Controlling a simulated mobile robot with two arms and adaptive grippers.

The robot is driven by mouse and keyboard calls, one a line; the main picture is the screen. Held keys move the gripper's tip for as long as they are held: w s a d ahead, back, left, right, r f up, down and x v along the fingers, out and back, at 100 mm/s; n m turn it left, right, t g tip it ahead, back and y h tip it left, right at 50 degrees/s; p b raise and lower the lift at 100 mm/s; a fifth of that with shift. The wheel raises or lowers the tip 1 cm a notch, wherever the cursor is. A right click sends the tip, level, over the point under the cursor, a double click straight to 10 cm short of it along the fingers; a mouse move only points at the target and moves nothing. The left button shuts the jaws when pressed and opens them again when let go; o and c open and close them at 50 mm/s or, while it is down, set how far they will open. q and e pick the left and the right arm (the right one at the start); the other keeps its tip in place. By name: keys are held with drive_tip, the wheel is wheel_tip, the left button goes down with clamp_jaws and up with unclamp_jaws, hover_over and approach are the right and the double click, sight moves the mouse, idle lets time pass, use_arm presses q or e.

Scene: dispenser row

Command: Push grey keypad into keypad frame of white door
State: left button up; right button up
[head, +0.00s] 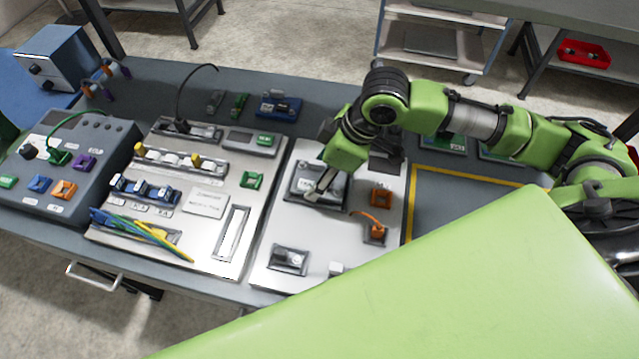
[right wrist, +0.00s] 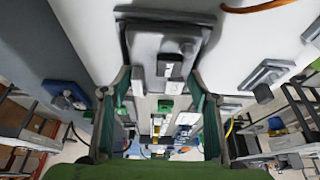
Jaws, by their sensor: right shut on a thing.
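The white door (head: 285,225) is a pale panel lying on the bench, right of centre in the head view. Its dark keypad frame (head: 291,194) is in the upper part of the panel, partly covered by my right gripper (head: 319,188). The grey keypad (head: 304,183) is at the frame, between the gripper's fingers. In the right wrist view the keypad (right wrist: 150,50) shows between both fingers of the gripper (right wrist: 160,85), against the dark frame edge (right wrist: 165,14). I cannot tell how deep the keypad sits in the frame. My left gripper is not in view.
An orange connector with a cable (head: 375,231), an orange block (head: 381,196) and a grey latch (head: 288,260) are on the door panel. A silver panel (head: 203,225) with switches and cables lies to its left. A yellow-outlined area (head: 440,195) to the right looks clear.

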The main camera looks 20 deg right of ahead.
drive_tip(key=shift+f, duration=0.2)
drive_tip(key=o, duration=1.5)
drive_tip(key=shift+c, duration=0.2)
wheel_tip(320, 180, up, 7)
drive_tip(key=p, duration=0.9)
drive_tip(key=shift+r, duration=0.1)
drive_tip(key=v, duration=1.2)
